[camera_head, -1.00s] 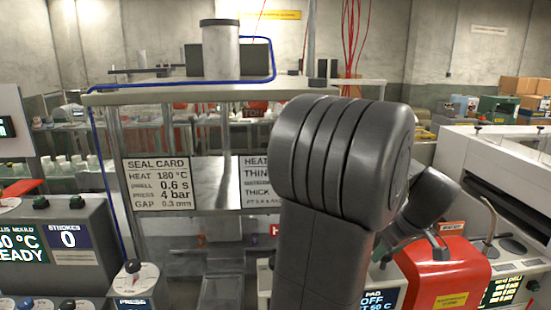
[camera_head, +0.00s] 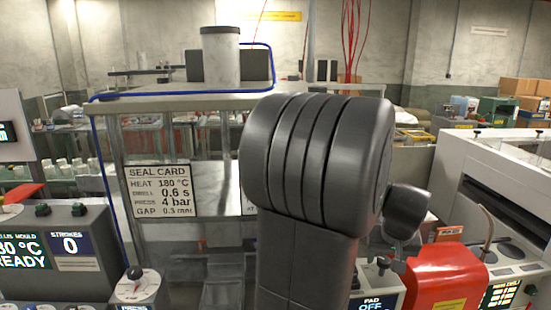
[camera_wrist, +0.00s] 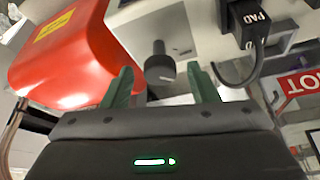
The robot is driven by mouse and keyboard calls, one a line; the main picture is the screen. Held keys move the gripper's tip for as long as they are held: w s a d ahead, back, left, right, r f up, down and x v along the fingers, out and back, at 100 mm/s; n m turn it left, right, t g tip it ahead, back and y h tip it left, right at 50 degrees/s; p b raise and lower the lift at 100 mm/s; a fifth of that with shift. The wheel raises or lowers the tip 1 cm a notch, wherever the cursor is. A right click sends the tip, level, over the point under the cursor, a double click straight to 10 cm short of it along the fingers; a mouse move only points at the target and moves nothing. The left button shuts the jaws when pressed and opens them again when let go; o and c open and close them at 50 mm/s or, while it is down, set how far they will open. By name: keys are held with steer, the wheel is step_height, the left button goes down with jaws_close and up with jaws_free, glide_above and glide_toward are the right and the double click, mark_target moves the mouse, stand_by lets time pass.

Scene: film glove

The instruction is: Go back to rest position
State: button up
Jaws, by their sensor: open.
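My gripper (camera_wrist: 160,88) shows in the wrist view with its two green fingers spread apart. It is open and nothing is between the fingers. A dark knob (camera_wrist: 159,66) on a pale machine face lies beyond the fingertips; I cannot tell the distance. In the head view my dark arm link stands upright in the middle and hides part of the bench behind it. The gripper itself does not show there.
A red machine cover (camera_head: 441,278) stands right of my arm and fills the wrist view's upper left (camera_wrist: 72,58). The seal card (camera_head: 161,191) hangs on the press frame. A grey control box (camera_head: 62,245) is at left, a white machine (camera_head: 490,180) at right.

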steer(key=shift+a+m+g+h+b, duration=0.15)
steer(key=shift+m+h, duration=0.3)
steer(key=shift+m, duration=0.8)
steer(key=shift+m+g+h+b, duration=0.15)
steer(key=shift+m+h, duration=0.3)
steer(key=shift+m, duration=0.8)
steer(key=shift+m, duration=0.3)
steer(key=shift+a, duration=0.1)
